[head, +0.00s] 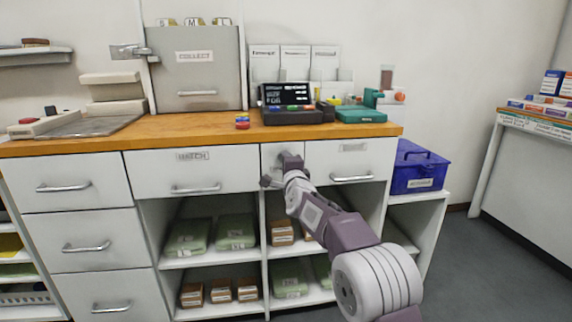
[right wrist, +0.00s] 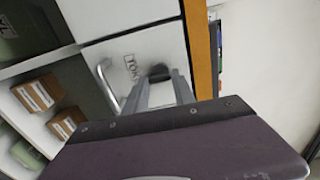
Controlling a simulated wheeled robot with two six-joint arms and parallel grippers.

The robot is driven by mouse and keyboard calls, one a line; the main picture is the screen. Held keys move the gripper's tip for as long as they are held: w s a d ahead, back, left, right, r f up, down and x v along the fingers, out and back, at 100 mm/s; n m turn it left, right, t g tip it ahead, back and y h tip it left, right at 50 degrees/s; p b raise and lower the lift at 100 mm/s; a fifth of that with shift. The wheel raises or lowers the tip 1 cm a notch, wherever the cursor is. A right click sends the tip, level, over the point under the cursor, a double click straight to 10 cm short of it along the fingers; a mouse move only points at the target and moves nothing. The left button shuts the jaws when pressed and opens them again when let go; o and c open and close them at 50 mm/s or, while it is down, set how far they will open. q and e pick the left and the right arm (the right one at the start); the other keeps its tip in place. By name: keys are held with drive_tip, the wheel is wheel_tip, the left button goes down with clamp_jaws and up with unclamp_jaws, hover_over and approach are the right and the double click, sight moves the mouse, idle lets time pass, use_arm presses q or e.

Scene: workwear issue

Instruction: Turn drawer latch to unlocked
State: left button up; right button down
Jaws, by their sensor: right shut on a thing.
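The latch (right wrist: 158,72) shows in the right wrist view as a small dark knob on the white drawer front, at the tips of my right gripper's fingers. My right gripper (right wrist: 160,88) is shut on it. I cannot tell which way the latch is turned. The left top drawer (head: 145,168) and the right top drawer (head: 318,158) look closed. My left gripper is not in view.
The wooden counter (head: 220,128) overhangs just above the latch. On it stand a dark display device (head: 288,112) and a grey cabinet (head: 197,75). Open shelves below hold green packs (head: 188,237) and brown boxes (head: 192,295). A blue case (head: 420,165) is at the right.

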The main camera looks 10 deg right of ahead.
drive_tip(key=c, duration=1)
unclamp_jaws()
drive_tip(key=shift+c, duration=0.2)
drive_tip(key=shift+s, duration=0.1)
drive_tip(key=s, duration=0.9)
